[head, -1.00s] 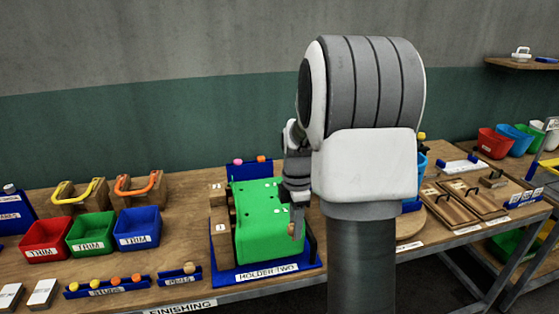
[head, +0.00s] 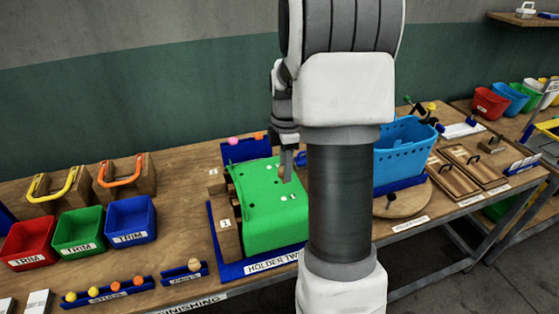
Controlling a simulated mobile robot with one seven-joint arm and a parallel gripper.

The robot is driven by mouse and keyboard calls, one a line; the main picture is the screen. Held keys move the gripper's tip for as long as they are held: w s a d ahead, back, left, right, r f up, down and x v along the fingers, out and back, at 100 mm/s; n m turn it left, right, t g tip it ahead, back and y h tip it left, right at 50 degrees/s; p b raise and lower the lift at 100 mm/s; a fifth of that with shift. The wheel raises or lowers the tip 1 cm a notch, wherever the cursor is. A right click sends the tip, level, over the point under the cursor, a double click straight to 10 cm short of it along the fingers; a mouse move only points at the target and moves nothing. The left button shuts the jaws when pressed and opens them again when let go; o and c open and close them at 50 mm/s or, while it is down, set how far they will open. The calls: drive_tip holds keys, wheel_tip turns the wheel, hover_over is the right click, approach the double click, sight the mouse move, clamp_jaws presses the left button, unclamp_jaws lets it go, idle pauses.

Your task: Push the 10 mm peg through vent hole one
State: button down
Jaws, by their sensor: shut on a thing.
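The tags are too small to read, so I cannot tell which hole is vent hole one. My gripper (head: 287,168) points down over the block's top, towards its right back. It is shut on a small tan-brown piece (head: 281,172), likely the peg, mostly hidden by the fingers. I cannot tell whether its tip touches the block or is in a hole. My arm hides the block's right side.
Behind the block a blue rack (head: 238,152) holds pink and orange knobs. A blue perforated basket (head: 402,150) stands right of my arm. Red, green and blue TRIM bins (head: 130,221) stand left. A front rack (head: 184,273) holds one tan ball.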

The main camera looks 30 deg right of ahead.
idle(0.4)
drive_tip(key=shift+f+b, duration=1.95)
drive_tip(key=shift+f, duration=0.8)
drive_tip(key=shift+f, duration=0.5)
idle(0.4)
drive_tip(key=shift+r, duration=0.1)
drive_tip(key=shift+r+p, duration=2.05)
drive_tip(key=shift+r, duration=0.9)
